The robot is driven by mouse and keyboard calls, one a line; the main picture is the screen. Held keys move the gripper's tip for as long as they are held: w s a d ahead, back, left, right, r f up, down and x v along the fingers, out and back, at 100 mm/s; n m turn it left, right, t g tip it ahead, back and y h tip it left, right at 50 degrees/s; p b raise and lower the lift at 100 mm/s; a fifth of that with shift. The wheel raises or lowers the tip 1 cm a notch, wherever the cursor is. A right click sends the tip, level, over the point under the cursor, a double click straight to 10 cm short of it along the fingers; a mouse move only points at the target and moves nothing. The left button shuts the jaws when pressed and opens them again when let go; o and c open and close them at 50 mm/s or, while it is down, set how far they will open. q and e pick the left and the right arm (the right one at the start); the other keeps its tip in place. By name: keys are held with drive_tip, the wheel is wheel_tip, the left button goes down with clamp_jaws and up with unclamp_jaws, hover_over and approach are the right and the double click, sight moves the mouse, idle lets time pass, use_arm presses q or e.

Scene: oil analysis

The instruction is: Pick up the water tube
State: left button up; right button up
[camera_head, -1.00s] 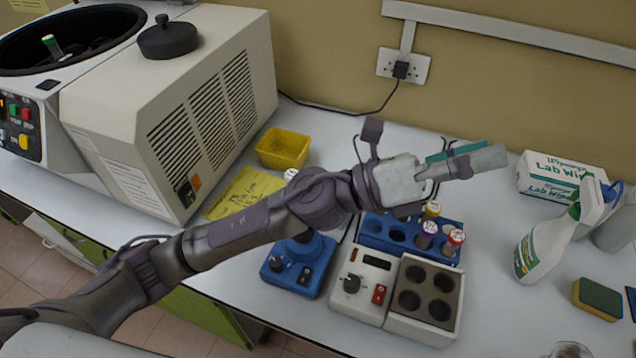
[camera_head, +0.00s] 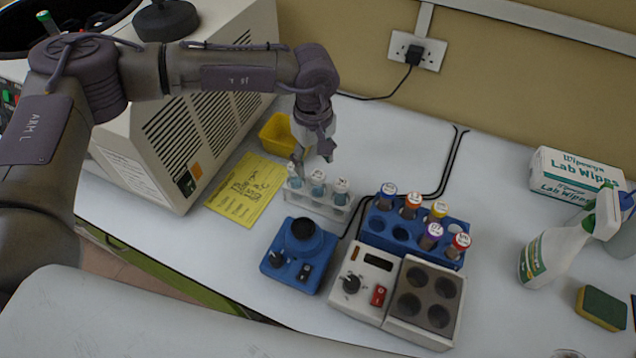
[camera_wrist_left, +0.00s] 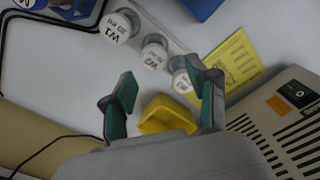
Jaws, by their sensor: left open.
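Three water tubes with white caps stand in a pale rack (camera_head: 325,204): the left tube (camera_head: 294,181), the middle tube (camera_head: 318,184) and the right tube (camera_head: 341,190). In the left wrist view the caps show as W1 (camera_wrist_left: 118,27), W2 (camera_wrist_left: 153,53) and a third cap (camera_wrist_left: 183,82) partly behind a finger, its label unreadable. My left gripper (camera_head: 313,160) is open and empty, pointing down above the rack's left end. In the left wrist view its two teal fingers (camera_wrist_left: 168,92) stand apart, near the third cap. My right gripper is out of view.
A yellow tray (camera_head: 277,134) and yellow note (camera_head: 245,190) lie beside the rack, near the centrifuge (camera_head: 185,90). A blue mixer (camera_head: 282,268) stands in front. A blue rack (camera_head: 393,229) with several capped tubes and a heating block (camera_head: 425,318) are to the right.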

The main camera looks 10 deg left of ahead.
sight(317, 174)
use_arm(q)
wheel_tip(317, 174, down, 3)
drive_tip(key=shift+r+p, duration=0.2)
drive_tip(key=shift+p, duration=0.1)
drive_tip(key=shift+d+f+p, duration=0.1)
drive_tip(key=shift+f+p, duration=0.15)
drive_tip(key=shift+p, duration=0.1)
drive_tip(key=f, duration=0.1)
drive_tip(key=f+p, duration=0.2)
drive_tip(key=shift+d+f, duration=0.25)
drive_tip(key=shift+f, duration=0.05)
drive_tip(key=shift+w+f, duration=0.1)
drive_tip(key=shift+f, duration=0.4)
drive_tip(key=c, duration=1)
